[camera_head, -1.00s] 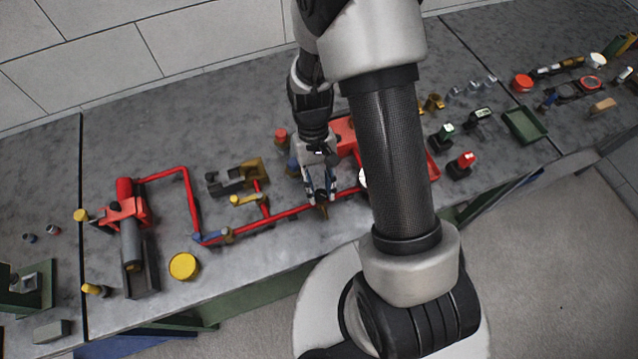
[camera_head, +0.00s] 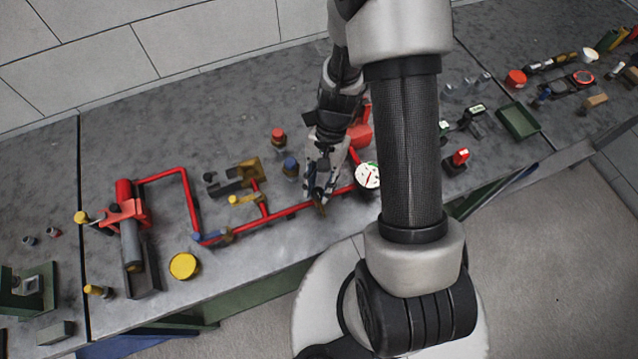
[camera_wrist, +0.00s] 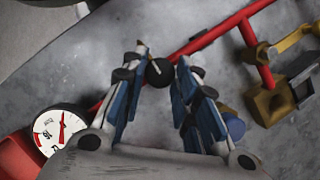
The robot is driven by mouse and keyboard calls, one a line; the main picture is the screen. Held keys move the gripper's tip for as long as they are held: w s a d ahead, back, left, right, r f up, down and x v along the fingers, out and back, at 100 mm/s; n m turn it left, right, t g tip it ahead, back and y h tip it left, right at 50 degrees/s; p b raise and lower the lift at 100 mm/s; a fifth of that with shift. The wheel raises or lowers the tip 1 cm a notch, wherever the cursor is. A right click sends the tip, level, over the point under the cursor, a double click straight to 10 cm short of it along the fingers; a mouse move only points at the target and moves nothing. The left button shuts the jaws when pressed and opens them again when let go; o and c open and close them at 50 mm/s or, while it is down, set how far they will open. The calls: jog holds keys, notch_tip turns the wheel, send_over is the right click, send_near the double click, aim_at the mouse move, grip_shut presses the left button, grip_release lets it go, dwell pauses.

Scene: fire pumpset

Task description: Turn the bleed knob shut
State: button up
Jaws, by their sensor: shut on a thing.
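The bleed knob (camera_wrist: 159,71) is a small round black knob with a pale line mark. In the wrist view it sits between the tips of my gripper (camera_wrist: 161,68), whose blue-padded fingers close on it from both sides. The knob is mostly hidden there by the fingers. The fingers still stand apart by the knob's width. The pale mark runs slantwise in the wrist view.
A white dial gauge (camera_head: 368,175) stands close to the right of my gripper. A blue-capped fitting (camera_head: 291,163) and a red-capped one (camera_head: 278,135) stand to the left and behind. A yellow-handled valve (camera_head: 240,199) is on the pipe farther left. The bench front (camera_head: 290,245) is bare.

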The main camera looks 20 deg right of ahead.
dwell(0.4)
jog(key=o, duration=1.1)
jog(key=shift+c, duration=0.2)
jog(key=v, duration=1.2)
